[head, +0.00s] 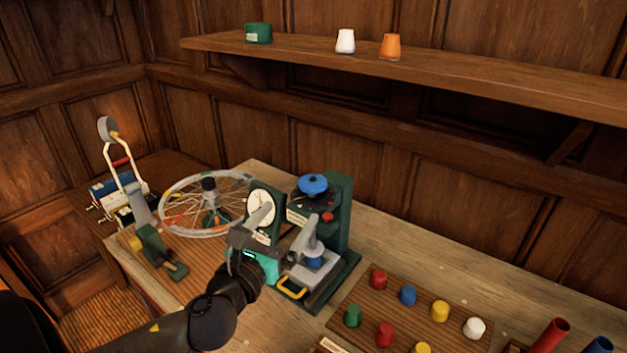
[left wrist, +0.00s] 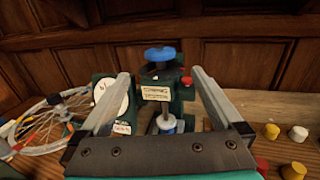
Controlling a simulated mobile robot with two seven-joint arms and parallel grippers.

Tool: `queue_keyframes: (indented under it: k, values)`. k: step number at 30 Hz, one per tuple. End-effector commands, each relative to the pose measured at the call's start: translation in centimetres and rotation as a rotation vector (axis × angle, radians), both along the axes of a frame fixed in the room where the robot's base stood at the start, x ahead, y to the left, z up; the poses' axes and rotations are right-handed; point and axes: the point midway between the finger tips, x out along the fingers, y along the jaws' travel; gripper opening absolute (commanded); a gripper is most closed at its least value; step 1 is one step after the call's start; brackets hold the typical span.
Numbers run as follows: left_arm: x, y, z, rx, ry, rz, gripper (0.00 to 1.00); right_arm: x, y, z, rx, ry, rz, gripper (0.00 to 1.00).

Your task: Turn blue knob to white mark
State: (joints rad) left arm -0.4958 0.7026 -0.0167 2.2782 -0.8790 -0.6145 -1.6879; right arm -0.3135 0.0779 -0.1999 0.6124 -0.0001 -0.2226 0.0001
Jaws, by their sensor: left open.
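The blue knob (head: 313,184) sits on top of a green upright device (head: 338,215) on the bench. It also shows in the left wrist view (left wrist: 160,54), beyond and between the fingertips. My left gripper (head: 306,240) is in front of the device, below the knob's height in the picture. It is open, its two grey fingers apart and nothing between the tips; it does not touch the knob. A pale label plate (left wrist: 157,93) is on the device's front below the knob. I cannot make out the white mark for certain. My right gripper is not in view.
A white-faced dial (head: 260,209) stands just left of the device, with a spoked wheel (head: 183,212) beyond it. A wooden board with coloured pegs (head: 378,280) lies to the right. Bare bench lies behind the board.

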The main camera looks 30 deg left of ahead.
Motion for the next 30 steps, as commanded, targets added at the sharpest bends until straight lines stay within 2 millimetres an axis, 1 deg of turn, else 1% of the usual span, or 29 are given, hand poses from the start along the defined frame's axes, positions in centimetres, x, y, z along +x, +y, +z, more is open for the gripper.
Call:
queue_keyframes:
  k: [1,12,24,30]
  values:
    - [0.7,0.1,0.1,0.001,-0.003,0.001,1.00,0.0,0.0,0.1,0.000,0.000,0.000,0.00]
    - [5.3,0.9,0.2,0.001,-0.003,0.002,1.00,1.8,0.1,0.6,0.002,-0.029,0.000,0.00]
    - [10.2,1.7,0.1,-0.001,-0.002,0.002,1.00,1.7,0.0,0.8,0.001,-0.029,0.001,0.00]
    - [11.8,2.0,0.0,-0.001,0.000,0.001,1.00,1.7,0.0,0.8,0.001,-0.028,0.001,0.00]
